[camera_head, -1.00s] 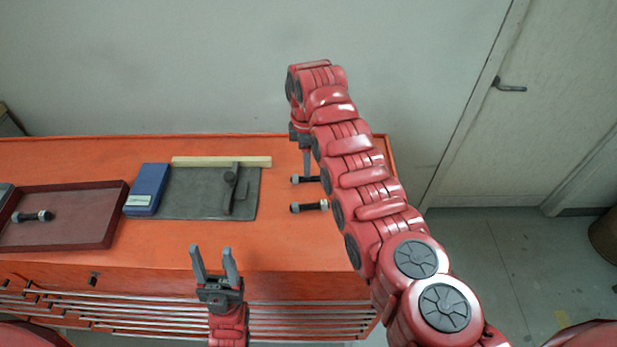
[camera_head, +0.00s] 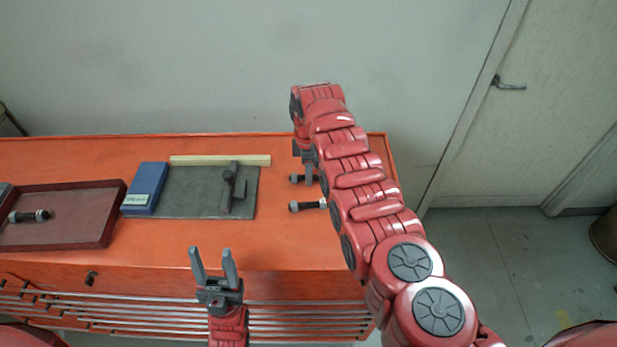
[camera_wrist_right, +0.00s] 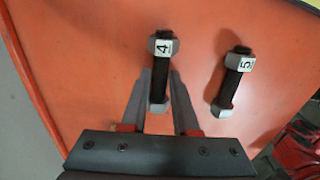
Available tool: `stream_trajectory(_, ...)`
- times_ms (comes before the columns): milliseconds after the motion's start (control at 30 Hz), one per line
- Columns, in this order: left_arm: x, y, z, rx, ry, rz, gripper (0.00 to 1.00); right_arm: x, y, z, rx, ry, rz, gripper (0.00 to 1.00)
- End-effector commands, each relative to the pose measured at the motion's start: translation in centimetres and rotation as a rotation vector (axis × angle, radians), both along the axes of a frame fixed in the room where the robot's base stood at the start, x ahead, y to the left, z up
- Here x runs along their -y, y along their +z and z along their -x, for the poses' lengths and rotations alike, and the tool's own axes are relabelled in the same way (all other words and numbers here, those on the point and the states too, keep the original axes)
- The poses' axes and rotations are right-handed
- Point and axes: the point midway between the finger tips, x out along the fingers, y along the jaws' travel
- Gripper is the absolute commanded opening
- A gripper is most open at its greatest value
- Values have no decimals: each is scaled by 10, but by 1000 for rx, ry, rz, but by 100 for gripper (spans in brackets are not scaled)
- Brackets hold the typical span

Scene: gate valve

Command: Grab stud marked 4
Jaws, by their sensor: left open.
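The stud marked 4 (camera_wrist_right: 161,72) lies on the orange bench top, a dark rod with pale nuts at its ends. In the wrist view it lies between the two fingers of my right gripper (camera_wrist_right: 160,74), which are open with gaps beside the stud. In the head view this stud (camera_head: 296,178) is the farther of two and is partly hidden by my right gripper (camera_head: 308,175). The stud marked 5 (camera_wrist_right: 233,77) lies beside it, and shows nearer in the head view (camera_head: 307,206). My left gripper (camera_head: 215,262) is open and empty near the bench's front edge.
The orange bench (camera_head: 290,240) has a tray (camera_head: 75,190) holding another stud (camera_head: 30,216) at left. A blue box (camera_head: 145,188), a grey plate (camera_head: 190,195) with a dark tool and a pale wooden strip (camera_head: 220,160) lie mid-bench. A wall stands behind.

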Motion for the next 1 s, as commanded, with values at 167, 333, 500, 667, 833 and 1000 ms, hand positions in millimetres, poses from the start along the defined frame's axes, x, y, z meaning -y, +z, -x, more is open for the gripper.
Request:
stream_trajectory(167, 0, 0, 0, 0, 0, 0, 53, 0, 0, 0, 0, 0, 0, 0)
stream_trajectory(333, 0, 0, 0, 0, 0, 0, 53, 0, 0, 0, -1, 0, 0, 0)
stream_trajectory(500, 0, 0, 0, 0, 0, 0, 53, 0, 0, 0, -1, 0, 0, 0)
stream_trajectory(667, 0, 0, 0, 0, 0, 0, 53, 0, 0, 0, -1, 0, 0, 0)
stream_trajectory(833, 0, 0, 0, 0, 0, 0, 53, 0, 0, 0, -1, 0, 0, 0)
stream_trajectory(1000, 0, 0, 0, 0, 0, 0, 53, 0, 0, 0, -1, 0, 0, 0)
